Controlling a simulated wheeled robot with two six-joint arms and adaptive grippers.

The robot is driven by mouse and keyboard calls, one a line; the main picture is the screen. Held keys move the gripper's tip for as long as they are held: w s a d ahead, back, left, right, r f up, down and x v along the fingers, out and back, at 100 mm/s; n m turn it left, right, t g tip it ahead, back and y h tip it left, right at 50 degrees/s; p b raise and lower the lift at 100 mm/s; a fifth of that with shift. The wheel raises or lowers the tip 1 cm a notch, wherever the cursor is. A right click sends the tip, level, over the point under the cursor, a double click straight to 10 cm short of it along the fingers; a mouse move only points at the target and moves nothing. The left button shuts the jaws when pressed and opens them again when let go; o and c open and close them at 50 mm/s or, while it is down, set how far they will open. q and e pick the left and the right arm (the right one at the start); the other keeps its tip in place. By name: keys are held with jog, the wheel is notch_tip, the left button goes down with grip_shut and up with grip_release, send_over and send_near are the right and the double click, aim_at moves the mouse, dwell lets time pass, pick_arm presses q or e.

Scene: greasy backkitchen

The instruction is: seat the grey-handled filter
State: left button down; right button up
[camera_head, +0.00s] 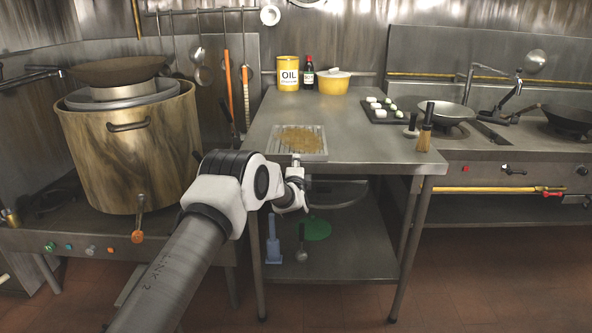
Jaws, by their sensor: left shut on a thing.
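The filter (299,141) is a flat, square metal panel with a brown, greasy middle. It lies at the front left of the steel table top, close to the front edge. A small grey handle (296,157) shows at its near side. My left arm reaches in from the lower left, and my left gripper (296,168) is at the table's front edge, shut on the filter at its handle. The wrist hides part of the grip. I cannot tell whether the filter rests flat or is slightly raised. My right gripper is not in view.
The steel table (365,150) is mostly clear. At its back stand a yellow oil tin (288,74), a dark bottle (308,74) and a yellow tub (333,83). A dark tray (383,112) and a brush (425,130) are at the right. A large pot (130,150) stands left.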

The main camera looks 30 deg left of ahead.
pick_arm(q)
jog(key=c, duration=0.8)
grip_release()
jog(key=shift+r, duration=0.1)
jog(key=shift+o, duration=0.2)
jog(key=v, duration=1.2)
